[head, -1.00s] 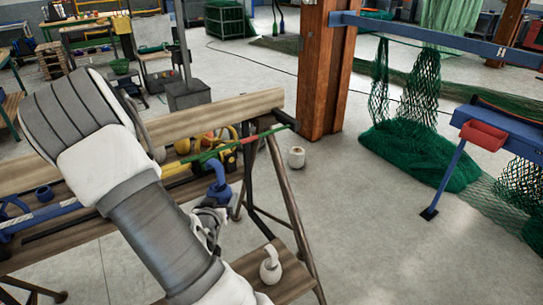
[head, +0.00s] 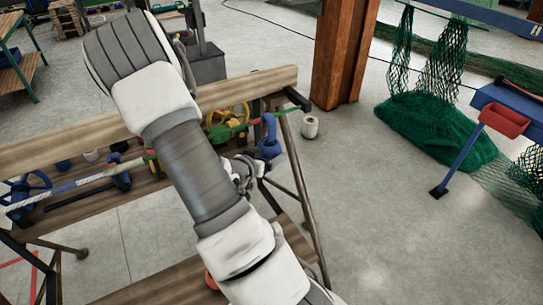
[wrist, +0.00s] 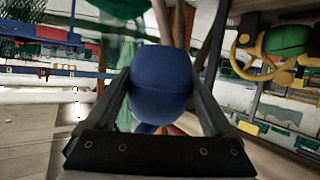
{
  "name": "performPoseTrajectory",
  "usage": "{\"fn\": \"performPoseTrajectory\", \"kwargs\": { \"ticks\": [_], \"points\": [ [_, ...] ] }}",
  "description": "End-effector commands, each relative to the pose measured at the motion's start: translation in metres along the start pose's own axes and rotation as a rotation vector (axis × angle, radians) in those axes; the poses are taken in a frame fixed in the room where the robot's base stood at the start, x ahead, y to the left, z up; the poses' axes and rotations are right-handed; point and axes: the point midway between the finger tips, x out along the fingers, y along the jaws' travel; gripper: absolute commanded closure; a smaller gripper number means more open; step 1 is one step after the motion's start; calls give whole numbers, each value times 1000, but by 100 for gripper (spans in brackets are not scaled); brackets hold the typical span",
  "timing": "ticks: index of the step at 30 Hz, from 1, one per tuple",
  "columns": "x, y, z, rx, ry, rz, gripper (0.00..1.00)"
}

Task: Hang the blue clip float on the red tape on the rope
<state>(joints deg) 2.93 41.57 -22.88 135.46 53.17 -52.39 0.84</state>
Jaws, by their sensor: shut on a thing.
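My gripper (head: 256,163) is shut on the blue clip float (head: 268,149), near the right end of the trestle. The float's round body (wrist: 161,82) sits between the two fingers in the wrist view. Its hook points up and overlaps the rope in the head view; I cannot tell whether it is around the rope or beside it. The rope (head: 62,188) runs along the trestle with coloured bands, partly hidden behind my arm. A red band (head: 254,121) shows just left of the hook, beside a green stretch.
A yellow wheel with a green centre (head: 228,124) lies close left of the held float. The trestle's wooden beam (head: 70,141) runs behind. A white roll (head: 309,126) and a brown post (head: 345,55) stand to the right.

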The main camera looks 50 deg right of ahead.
Motion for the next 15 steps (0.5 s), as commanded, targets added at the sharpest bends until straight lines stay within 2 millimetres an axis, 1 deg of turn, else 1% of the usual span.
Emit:
{"fn": "performPoseTrajectory", "kwargs": {
  "ticks": [15],
  "points": [
    [20,-35,-12,1,0,-1,71]
  ]
}}
